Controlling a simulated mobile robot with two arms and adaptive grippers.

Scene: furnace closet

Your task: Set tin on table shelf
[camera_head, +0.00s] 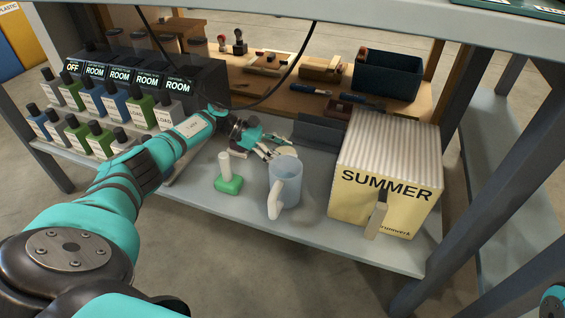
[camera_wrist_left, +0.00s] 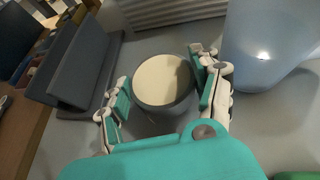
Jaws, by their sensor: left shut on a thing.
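The tin (camera_wrist_left: 163,82) is a small round grey can with a cream top, upright between the fingers of my left gripper (camera_wrist_left: 164,92). The left gripper is shut on it, with one finger on each side. In the head view, the tin (camera_head: 287,151) shows as a pale top just past the left gripper (camera_head: 268,151). It is low over or on the grey table shelf (camera_head: 330,235); I cannot tell whether its base touches. My right gripper is not in view.
A translucent blue pitcher (camera_head: 286,184) stands close in front of the tin. A green stamp-like block (camera_head: 228,184) is left of it. The SUMMER box (camera_head: 385,190) stands right, a dark grey holder (camera_head: 318,131) behind. Bottles (camera_head: 140,112) crowd the left.

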